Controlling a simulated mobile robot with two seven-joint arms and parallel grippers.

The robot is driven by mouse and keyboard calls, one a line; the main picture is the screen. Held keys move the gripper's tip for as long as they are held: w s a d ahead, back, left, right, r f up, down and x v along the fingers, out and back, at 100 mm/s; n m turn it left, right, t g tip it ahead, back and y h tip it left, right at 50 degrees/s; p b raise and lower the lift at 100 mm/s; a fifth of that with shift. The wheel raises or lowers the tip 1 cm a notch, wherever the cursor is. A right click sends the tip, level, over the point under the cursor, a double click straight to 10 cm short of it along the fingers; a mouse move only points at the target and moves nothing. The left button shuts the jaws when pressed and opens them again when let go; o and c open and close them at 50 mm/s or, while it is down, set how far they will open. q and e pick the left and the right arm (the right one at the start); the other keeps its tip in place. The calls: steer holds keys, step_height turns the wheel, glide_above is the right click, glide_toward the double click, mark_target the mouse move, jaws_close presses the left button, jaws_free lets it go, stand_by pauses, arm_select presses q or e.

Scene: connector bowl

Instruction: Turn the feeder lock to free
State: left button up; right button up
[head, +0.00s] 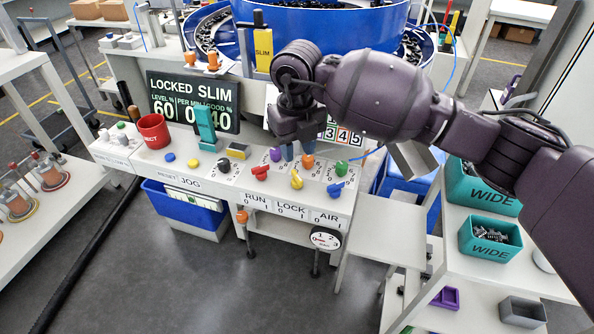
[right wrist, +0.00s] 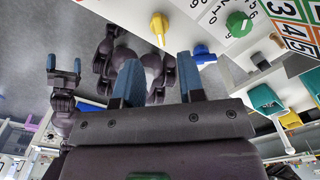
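The yellow lock knob (head: 296,181) sits on the sloped white panel above the "LOCK 0 1" label (head: 290,206). I cannot tell for sure which mark it points to. It also shows in the right wrist view (right wrist: 159,28), beyond my fingers. The display (head: 193,102) reads "LOCKED SLIM". My right gripper (head: 297,151) hangs above the panel, behind the lock knob, and partly hides the knobs behind it. In the right wrist view its blue fingers (right wrist: 160,78) are apart with nothing between them. My left gripper (right wrist: 64,66) shows only in the right wrist view, open and empty.
The red run knob (head: 261,173) is left of the lock knob and the blue air knob (head: 336,188) right. Purple (head: 275,154), orange (head: 308,161) and green (head: 341,168) dials stand close behind. A red cup (head: 153,131) stands left; teal bins (head: 490,238) stand right.

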mark_target(297, 175)
step_height(297, 175, down, 7)
steer(key=shift+r+b, duration=0.1)
steer(key=shift+b, duration=0.45)
jaws_close()
